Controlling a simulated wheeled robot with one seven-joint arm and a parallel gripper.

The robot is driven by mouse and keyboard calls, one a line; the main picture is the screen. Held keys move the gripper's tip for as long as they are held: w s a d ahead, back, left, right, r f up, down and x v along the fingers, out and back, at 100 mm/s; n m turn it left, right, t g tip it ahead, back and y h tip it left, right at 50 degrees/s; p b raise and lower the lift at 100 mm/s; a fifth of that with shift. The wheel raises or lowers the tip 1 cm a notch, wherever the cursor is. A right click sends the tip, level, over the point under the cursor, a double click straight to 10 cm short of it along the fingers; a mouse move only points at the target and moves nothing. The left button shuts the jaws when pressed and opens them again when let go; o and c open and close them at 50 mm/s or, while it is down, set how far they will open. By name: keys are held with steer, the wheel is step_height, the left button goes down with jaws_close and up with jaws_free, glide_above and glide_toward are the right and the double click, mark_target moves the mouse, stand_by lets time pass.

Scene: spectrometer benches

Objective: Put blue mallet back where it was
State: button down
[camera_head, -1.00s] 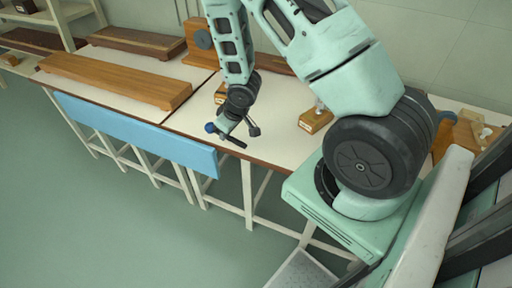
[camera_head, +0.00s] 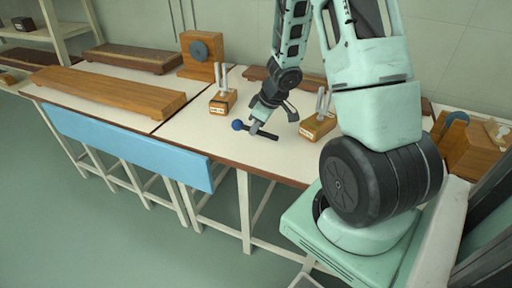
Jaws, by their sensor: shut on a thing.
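The blue mallet (camera_head: 238,125) has a round blue head and a dark handle. My gripper (camera_head: 258,124) is shut on its handle, with the head on the left and the handle end on the right. The mallet is over the white bench (camera_head: 190,142), near its front edge, between two wooden blocks with metal prongs. I cannot tell whether it touches the bench top.
One pronged block (camera_head: 222,104) stands behind left of my gripper, another (camera_head: 317,127) to the right. A long wooden beam (camera_head: 110,92) lies on the left bench. A wooden stand with a grey disc (camera_head: 203,56) is behind. A blue panel (camera_head: 125,143) hangs along the front.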

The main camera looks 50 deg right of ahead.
mark_target(258, 134)
step_height(258, 134, down, 5)
steer(key=b, duration=0.3)
steer(key=c, duration=1.4)
jaws_free()
steer(key=shift+f, duration=0.1)
steer(key=shift+c, duration=0.2)
